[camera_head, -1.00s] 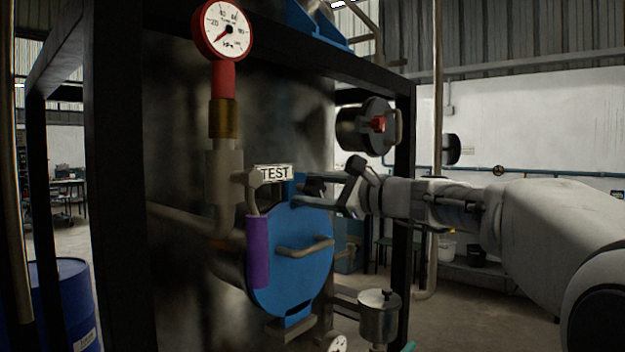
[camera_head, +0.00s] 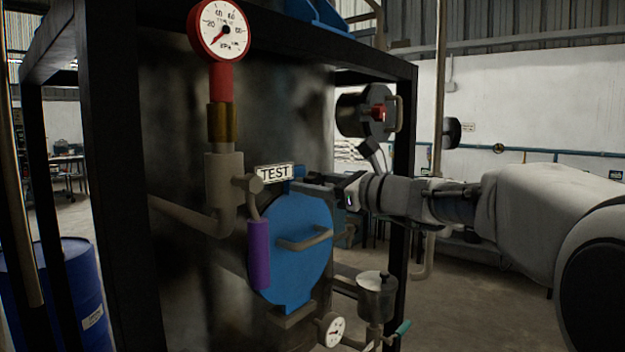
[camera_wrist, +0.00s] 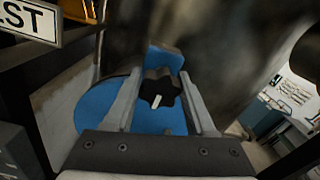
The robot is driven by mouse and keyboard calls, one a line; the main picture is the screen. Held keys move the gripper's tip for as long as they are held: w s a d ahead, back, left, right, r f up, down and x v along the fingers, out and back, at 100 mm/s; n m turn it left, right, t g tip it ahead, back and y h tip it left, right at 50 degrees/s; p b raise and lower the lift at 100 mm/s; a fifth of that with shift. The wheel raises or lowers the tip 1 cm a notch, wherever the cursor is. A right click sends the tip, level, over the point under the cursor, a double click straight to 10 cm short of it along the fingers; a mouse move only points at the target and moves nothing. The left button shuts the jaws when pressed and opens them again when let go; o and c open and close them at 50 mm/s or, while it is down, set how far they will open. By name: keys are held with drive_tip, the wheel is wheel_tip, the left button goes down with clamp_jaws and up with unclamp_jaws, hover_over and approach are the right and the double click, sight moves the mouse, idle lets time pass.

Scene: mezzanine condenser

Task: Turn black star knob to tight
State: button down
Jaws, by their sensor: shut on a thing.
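The black star knob (camera_wrist: 159,88) shows in the wrist view, with a white mark on its face. It sits at the upper edge of the round blue cover (camera_head: 290,262), which also shows in the wrist view (camera_wrist: 95,108). My gripper (camera_wrist: 160,98) has one finger on each side of the knob and is shut on it. In the head view my gripper (camera_head: 318,186) reaches the top right of the blue cover from the right, and the knob is hidden behind it. No marking for tight can be made out.
A TEST sign (camera_head: 275,173) hangs just left of my gripper. A purple-handled lever (camera_head: 258,255) and a pipe with a pressure gauge (camera_head: 224,30) stand left of the cover. A metal cup (camera_head: 375,297) and small gauge (camera_head: 331,330) are below. Black frame posts (camera_head: 402,200) surround the vessel.

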idle(0.3)
drive_tip(key=shift+c, duration=1.2)
unclamp_jaws()
drive_tip(key=b+v, duration=0.2)
drive_tip(key=v, duration=1.5)
drive_tip(key=shift+s, duration=0.2)
drive_tip(key=shift+d, duration=0.15)
